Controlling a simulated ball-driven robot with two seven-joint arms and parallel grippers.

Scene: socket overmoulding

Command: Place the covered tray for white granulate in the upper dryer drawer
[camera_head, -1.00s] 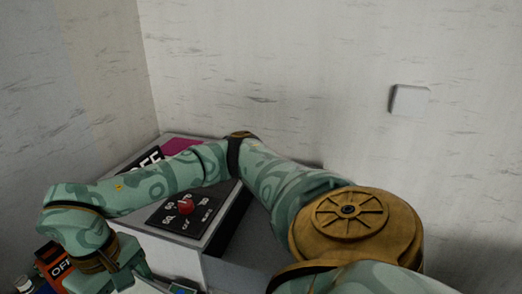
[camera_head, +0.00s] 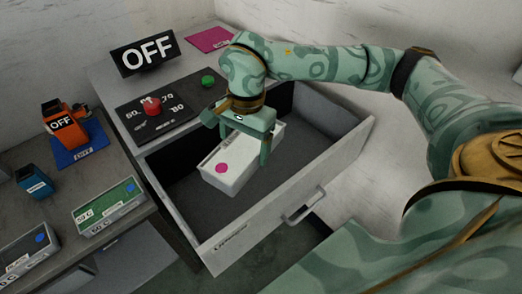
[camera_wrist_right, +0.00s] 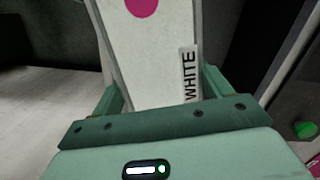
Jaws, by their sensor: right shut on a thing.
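The covered tray (camera_head: 237,172) is a white box with a magenta dot on its lid. In the wrist view the tray (camera_wrist_right: 150,60) shows a "WHITE" label. My right gripper (camera_head: 243,148) is shut on the tray, with a finger on each side of it. The tray is inside the open upper dryer drawer (camera_head: 277,213), over its dark floor; I cannot tell whether it touches the floor. The drawer is pulled out, its handle at the front. In the wrist view my right gripper (camera_wrist_right: 163,100) holds the tray between its fingers. My left gripper is not in view.
The dryer top holds an "OFF" sign (camera_head: 143,54), a red knob (camera_head: 152,105), a green button (camera_head: 208,80) and a magenta plate (camera_head: 209,38). On the left table are an orange device (camera_head: 63,121) and labelled boxes (camera_head: 109,207). The drawer's right part is free.

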